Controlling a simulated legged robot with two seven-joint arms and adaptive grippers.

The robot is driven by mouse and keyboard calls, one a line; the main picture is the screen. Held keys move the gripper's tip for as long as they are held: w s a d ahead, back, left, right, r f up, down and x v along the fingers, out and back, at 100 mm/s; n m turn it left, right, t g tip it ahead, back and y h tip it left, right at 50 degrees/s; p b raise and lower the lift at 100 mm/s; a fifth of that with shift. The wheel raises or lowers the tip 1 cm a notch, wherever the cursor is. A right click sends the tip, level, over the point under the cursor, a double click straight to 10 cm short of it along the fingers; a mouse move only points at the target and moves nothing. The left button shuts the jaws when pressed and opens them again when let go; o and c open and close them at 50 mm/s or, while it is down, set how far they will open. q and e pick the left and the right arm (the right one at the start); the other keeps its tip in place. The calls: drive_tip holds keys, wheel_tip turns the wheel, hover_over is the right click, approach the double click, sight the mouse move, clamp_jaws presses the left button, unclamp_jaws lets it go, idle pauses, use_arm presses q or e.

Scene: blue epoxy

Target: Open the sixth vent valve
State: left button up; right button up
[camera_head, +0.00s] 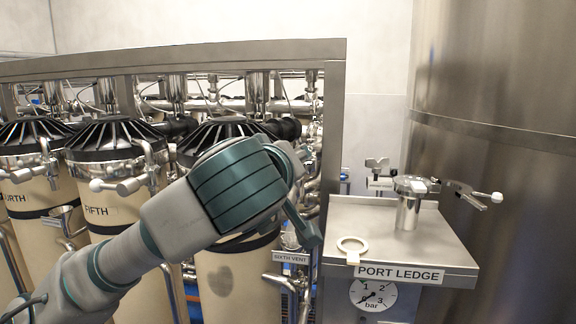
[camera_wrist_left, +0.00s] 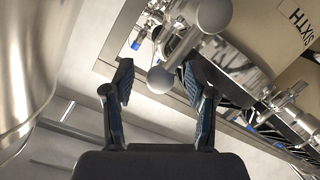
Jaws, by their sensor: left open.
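The sixth vessel (camera_head: 228,280) is the cream cylinder behind my left arm. A plate reading SIXTH VENT (camera_head: 290,257) sits at its lower right. My left gripper (camera_head: 304,225) is beside the vessel just above that plate, mostly hidden by my wrist. In the left wrist view, my left gripper (camera_wrist_left: 160,76) is open. A metal handle with a round ball end (camera_wrist_left: 160,79) shows between its fingertips, and I cannot tell whether they touch. A second ball end (camera_wrist_left: 214,14) is above. The word SIXTH (camera_wrist_left: 296,20) shows on the vessel. My right gripper is out of view.
The fifth vessel (camera_head: 105,215) stands to the left. A large steel tank (camera_head: 500,90) is behind. A steel frame beam (camera_head: 200,57) runs above.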

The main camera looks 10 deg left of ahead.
use_arm(q)
drive_tip(key=v, duration=1)
drive_tip(key=shift+f, duration=0.2)
